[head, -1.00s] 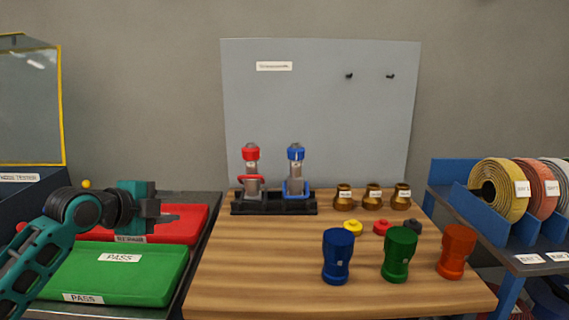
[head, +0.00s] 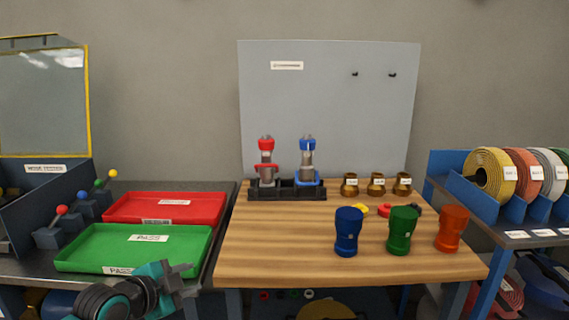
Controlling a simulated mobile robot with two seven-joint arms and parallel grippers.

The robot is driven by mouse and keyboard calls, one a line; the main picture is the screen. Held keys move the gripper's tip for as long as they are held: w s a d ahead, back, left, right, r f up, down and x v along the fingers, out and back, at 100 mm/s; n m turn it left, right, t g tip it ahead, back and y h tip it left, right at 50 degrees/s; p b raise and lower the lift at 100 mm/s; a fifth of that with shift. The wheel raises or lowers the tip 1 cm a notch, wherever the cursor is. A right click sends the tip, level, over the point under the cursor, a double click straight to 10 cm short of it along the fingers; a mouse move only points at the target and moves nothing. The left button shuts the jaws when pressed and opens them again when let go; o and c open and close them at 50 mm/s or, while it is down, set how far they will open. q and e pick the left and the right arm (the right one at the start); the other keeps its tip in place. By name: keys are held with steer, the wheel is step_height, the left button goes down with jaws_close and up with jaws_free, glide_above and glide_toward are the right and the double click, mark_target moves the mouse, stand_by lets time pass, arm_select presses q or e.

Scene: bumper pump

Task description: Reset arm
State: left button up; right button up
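My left gripper (head: 184,281) is low in the head view, in front of the green tray (head: 190,257) and left of the wooden table (head: 300,267). Its teal body and grey fingers point right, and nothing shows held in it. I cannot tell whether the fingers are apart. My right gripper is out of view.
A red tray (head: 125,208) lies behind the green one. Lever knobs (head: 62,210) stand at left. The table bears a black stand (head: 287,192) with red-topped and blue-topped parts, several brass fittings (head: 376,185), and blue, green and orange cups (head: 450,228). Hose reels (head: 490,175) are at right.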

arm_select(q)
steer(key=s+d+f+n+y, duration=0.1)
steer(key=s+f+n, duration=0.5)
steer(key=s+f, duration=0.3)
steer(key=s+d+f+n+y, duration=0.1)
steer(key=s+f+n, duration=0.5)
steer(key=s, duration=1)
step_height(320, 180, down, 4)
steer(key=shift+s+d+r+n+g+y, duration=0.2)
steer(key=shift+s+d+n+g+y, duration=0.1)
steer(key=shift+s+g+y, duration=0.15)
steer(key=shift+w, duration=0.15)
